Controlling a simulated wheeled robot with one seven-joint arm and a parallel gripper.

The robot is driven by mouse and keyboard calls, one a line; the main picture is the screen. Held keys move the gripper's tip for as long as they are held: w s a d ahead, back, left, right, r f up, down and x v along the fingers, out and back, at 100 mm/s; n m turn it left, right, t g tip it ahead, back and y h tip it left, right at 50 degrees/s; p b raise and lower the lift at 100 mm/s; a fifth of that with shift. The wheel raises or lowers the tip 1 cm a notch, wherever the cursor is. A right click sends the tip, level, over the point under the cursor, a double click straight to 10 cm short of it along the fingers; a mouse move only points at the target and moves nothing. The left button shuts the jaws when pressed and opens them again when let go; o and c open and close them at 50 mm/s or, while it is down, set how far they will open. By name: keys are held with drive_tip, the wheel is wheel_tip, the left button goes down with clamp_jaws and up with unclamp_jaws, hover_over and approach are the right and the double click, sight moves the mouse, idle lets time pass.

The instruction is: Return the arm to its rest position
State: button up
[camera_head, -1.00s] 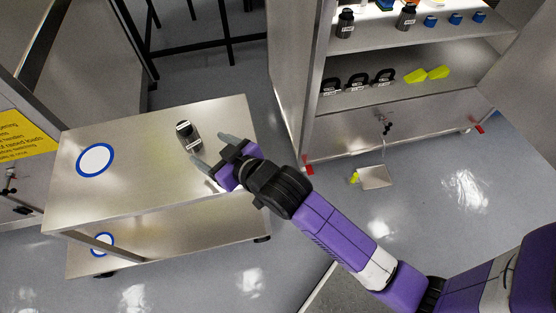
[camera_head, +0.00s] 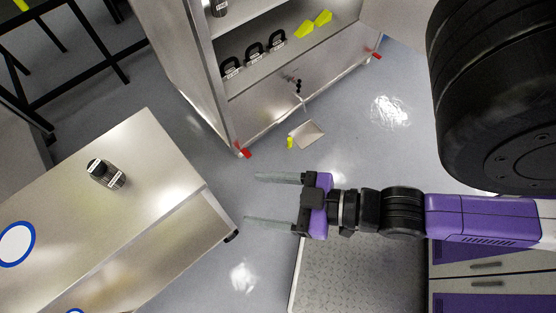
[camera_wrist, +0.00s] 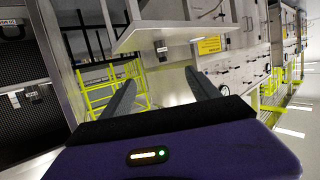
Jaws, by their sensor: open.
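My gripper (camera_head: 275,199) is open and empty in the head view. Its two grey fingers point left, over the floor to the right of the metal cart (camera_head: 150,140). A black bottle (camera_head: 106,174) with white labels lies or stands on the cart top, clear of my gripper; its exact pose is hard to tell. In the wrist view the two dark fingers (camera_wrist: 158,88) are spread apart with nothing between them.
A metal shelf unit (camera_head: 262,90) with several black padlock-like items and yellow pieces stands at the top. A dustpan-like plate (camera_head: 306,134) lies on the floor. Yellow railings (camera_wrist: 100,97) and a panelled wall show in the wrist view.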

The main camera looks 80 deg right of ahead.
drive_tip(key=s+r, duration=0.2)
drive_tip(key=s, duration=0.1)
drive_tip(key=shift+r, duration=0.35)
drive_tip(key=shift+c, duration=0.4)
